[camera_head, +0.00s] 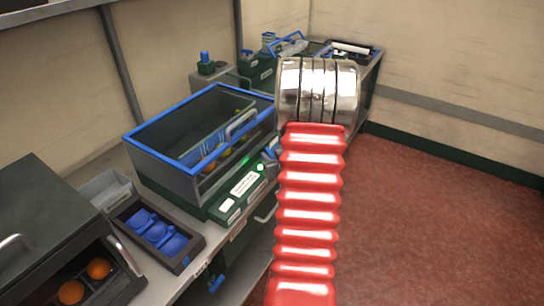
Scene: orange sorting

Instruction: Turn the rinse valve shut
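I cannot tell for sure which part is the rinse valve. A blue knob-like piece (216,284) shows low under the counter's front edge. Another small blue part (205,57) stands on a grey box at the back. The blue-rimmed washing basin (163,157) stands on the counter, with several orange and yellow fruits inside and a green-lit front panel (248,181). My red ribbed arm with its chrome joint rises in front of the basin's right end and hides part of it. My gripper's fingers do not show.
A dark tray (180,262) with blue cups and a grey bin (104,190) stand left of the basin. A dark cabinet (40,210) with oranges in its opening is at the far left. The red floor (430,220) on the right is clear.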

